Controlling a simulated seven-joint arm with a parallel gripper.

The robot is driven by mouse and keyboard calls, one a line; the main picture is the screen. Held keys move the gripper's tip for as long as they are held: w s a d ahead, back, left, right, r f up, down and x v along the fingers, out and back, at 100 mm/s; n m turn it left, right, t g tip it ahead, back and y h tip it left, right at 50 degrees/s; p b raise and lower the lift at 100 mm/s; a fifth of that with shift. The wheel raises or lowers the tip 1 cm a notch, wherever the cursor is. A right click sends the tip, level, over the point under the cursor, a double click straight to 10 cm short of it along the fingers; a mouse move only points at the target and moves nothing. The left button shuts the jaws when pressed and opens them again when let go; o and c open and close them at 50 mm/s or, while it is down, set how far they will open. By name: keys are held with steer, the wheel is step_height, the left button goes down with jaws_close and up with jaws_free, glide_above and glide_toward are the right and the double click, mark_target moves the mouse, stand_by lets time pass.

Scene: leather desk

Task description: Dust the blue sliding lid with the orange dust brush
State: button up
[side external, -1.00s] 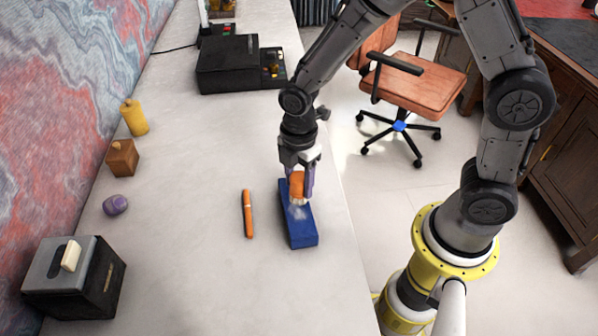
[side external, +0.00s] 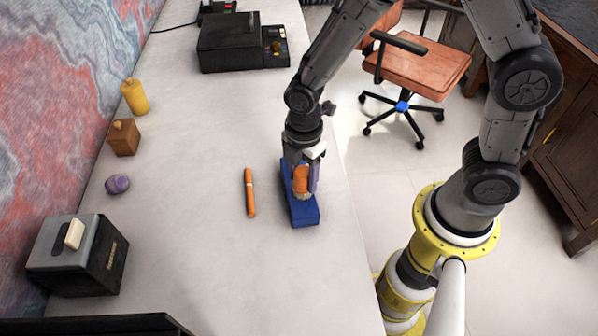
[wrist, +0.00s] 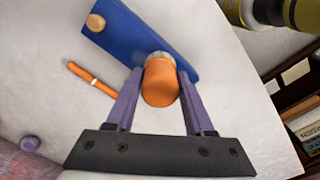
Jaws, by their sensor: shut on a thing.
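The blue sliding lid (side external: 304,215) lies as the top of a long blue box on the pale desktop, near its right edge. In the wrist view the blue lid (wrist: 135,35) has a round wooden knob (wrist: 95,22) at one end. My gripper (side external: 303,188) is over the lid, with its purple fingers shut on the orange dust brush (side external: 300,176). In the wrist view the brush's rounded orange handle (wrist: 160,84) sits between the fingers. The bristles point down at the lid and appear to touch it; the handle hides most of them in the wrist view.
An orange pen (side external: 250,192) lies left of the box. A black box with a grey top (side external: 88,255), a purple object (side external: 117,184), a wooden block (side external: 123,138) and a yellow cylinder (side external: 134,97) stand further left. A black device (side external: 232,45) is at the back. The desktop between is clear.

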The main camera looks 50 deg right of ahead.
steer(key=shift+r, duration=4)
